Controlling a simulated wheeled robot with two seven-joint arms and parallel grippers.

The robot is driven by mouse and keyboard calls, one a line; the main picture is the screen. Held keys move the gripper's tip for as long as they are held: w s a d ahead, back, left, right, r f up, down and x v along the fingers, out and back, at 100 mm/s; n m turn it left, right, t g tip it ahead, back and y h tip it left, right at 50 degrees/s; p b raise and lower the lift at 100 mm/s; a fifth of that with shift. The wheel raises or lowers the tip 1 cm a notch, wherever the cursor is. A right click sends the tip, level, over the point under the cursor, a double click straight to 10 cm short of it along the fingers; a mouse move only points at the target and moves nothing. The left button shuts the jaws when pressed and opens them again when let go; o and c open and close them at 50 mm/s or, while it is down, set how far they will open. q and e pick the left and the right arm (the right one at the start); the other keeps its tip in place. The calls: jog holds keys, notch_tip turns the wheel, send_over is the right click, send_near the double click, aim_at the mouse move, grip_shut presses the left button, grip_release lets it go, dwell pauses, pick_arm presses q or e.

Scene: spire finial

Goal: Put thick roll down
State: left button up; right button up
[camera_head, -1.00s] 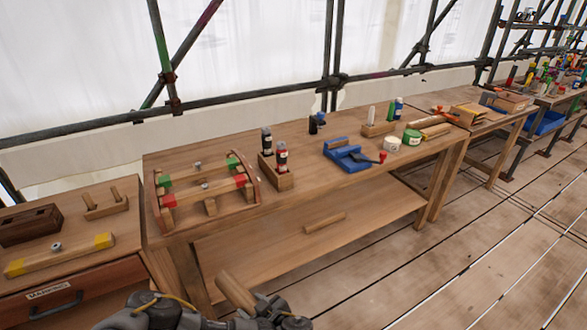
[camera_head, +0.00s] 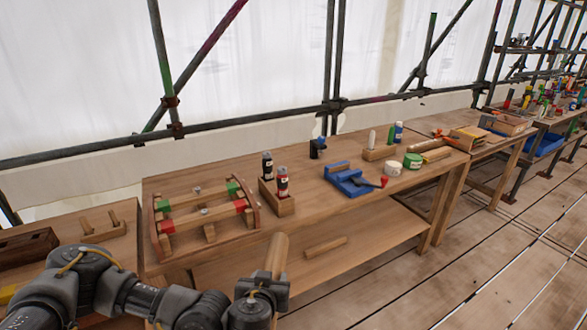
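A thick wooden roll (camera_head: 277,252) stands tilted up from my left gripper (camera_head: 265,286), which appears shut around its lower end. They are in front of the long workbench (camera_head: 235,234), near its front edge; the height of the roll relative to the bench top is hard to judge. A thinner wooden roll (camera_head: 325,247) lies on the bench's lower shelf (camera_head: 365,240). My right gripper is not in view.
On the bench stand a wooden rack (camera_head: 205,213) with red and green blocks, a bottle holder (camera_head: 277,199), a blue tool (camera_head: 350,181) and white and green tubs (camera_head: 412,161). Bench top between bottle holder and blue tool is clear. A side bench (camera_head: 72,225) is at left.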

pick_arm(q)
jog(key=w+a+r+n+y, duration=0.1)
jog(key=w+a+r, duration=0.1)
jog(key=a+r, duration=1.4)
notch_tip(320, 180, up, 2)
jog(key=shift+a+r, duration=0.1)
jog(key=shift+a, duration=0.1)
jog(key=shift+d, duration=0.1)
